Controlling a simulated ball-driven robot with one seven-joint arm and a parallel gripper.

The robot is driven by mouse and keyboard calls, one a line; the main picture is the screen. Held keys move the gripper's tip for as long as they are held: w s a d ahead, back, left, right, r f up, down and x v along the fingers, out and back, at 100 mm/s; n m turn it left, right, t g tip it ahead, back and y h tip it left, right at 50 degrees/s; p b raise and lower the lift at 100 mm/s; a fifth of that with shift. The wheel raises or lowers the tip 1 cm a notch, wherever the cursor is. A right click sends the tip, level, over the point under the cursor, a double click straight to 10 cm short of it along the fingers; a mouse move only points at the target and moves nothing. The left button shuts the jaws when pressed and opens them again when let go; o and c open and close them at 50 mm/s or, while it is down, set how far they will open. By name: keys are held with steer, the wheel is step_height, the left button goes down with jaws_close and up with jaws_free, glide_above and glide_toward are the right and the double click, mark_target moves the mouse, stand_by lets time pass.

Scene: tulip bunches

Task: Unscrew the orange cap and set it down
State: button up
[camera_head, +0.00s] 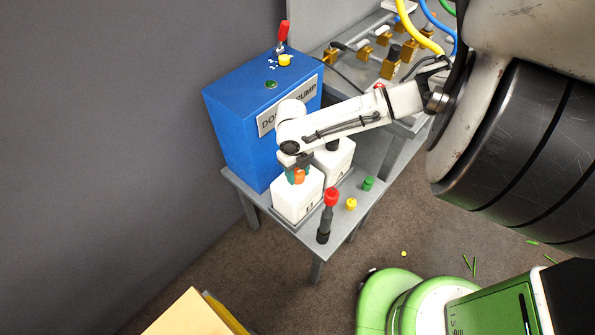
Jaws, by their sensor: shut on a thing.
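The orange cap (299,177) sits at the top of a white container (290,205) on the small grey table (334,234). My gripper (298,170) comes down from above, shut on the orange cap. My wrist hides part of the cap's upper side. I cannot tell whether the cap still touches the container's neck. A second white container (343,160), marked A, stands just behind and to the right, partly hidden by my arm.
A blue dosing pump box (238,130) stands behind the containers. A red-topped dark post (327,215), a yellow cap (351,204) and a green cap (368,183) stand near the table's right edge, with bare table between them. Brass valves and hoses (390,62) fill the rear bench.

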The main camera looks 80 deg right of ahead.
steer(key=shift+r+n, duration=0.15)
steer(key=shift+n, duration=0.75)
steer(key=n, duration=0.3)
steer(key=shift+w+r+h+p, duration=0.1)
steer(key=shift+r+h+p, duration=0.05)
steer(key=shift+h+p, duration=0.15)
steer(key=shift+n+p, duration=0.4)
steer(key=shift+n, duration=0.7)
steer(key=shift+n+p, duration=0.45)
steer(key=shift+n, duration=0.15)
steer(key=shift+n+h, duration=0.3)
steer(key=shift+n, duration=0.2)
